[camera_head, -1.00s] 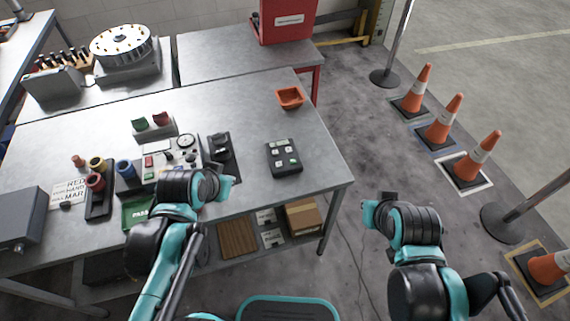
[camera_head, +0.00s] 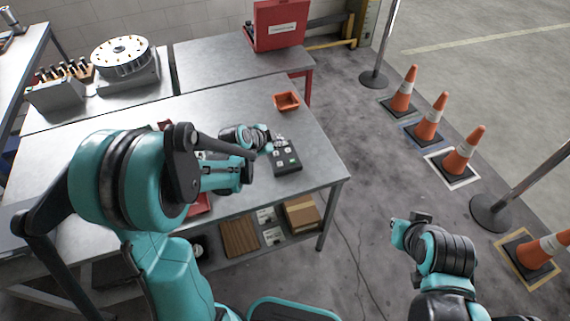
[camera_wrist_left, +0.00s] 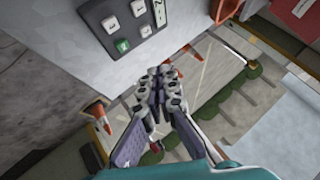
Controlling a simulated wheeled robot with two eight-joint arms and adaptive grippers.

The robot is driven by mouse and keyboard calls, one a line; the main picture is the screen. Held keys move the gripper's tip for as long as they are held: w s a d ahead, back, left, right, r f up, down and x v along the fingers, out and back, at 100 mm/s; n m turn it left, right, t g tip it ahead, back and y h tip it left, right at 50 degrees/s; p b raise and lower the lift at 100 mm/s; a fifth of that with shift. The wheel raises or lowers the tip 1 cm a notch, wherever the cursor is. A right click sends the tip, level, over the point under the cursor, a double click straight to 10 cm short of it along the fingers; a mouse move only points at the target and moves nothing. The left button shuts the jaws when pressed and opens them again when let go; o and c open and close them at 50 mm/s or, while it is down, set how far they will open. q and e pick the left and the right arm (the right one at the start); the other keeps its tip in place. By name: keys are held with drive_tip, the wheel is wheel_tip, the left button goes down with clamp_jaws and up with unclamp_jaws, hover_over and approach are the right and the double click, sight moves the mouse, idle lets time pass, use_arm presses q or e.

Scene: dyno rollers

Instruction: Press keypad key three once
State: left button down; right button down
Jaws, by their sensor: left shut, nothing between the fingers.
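The keypad (camera_head: 287,167) is a small dark box with pale keys, near the right edge of the metal table. In the left wrist view the keypad (camera_wrist_left: 97,22) is at the top left, partly cut off, with several pale keys, one green key (camera_wrist_left: 122,46) and a display. The key markings are too small to read. My left gripper (camera_head: 268,146) is at the keypad's upper left; its fingers (camera_wrist_left: 160,72) are shut and empty, below the keypad in the wrist view. I cannot tell any contact. My right wrist (camera_head: 425,240) is off the table; its fingers are hidden.
An orange tray (camera_head: 287,101) stands behind the keypad on the table (camera_head: 318,163). A red case (camera_head: 281,27) is on the table behind. Traffic cones (camera_head: 464,151) stand on the floor at right.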

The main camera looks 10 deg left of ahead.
sight(279, 165)
use_arm(q)
drive_tip(key=shift+f, duration=0.15)
wheel_tip(279, 165, down, 9)
drive_tip(key=b, duration=0.7)
drive_tip(key=shift+r, duration=0.2)
idle(1.2)
drive_tip(key=shift+f+b, duration=0.4)
drive_tip(key=shift+b, duration=0.15)
drive_tip(key=shift+f+b, duration=0.35)
drive_tip(key=shift+b, duration=0.05)
idle(0.3)
idle(0.3)
drive_tip(key=shift+r+p, duration=0.6)
drive_tip(key=shift+r, duration=0.2)
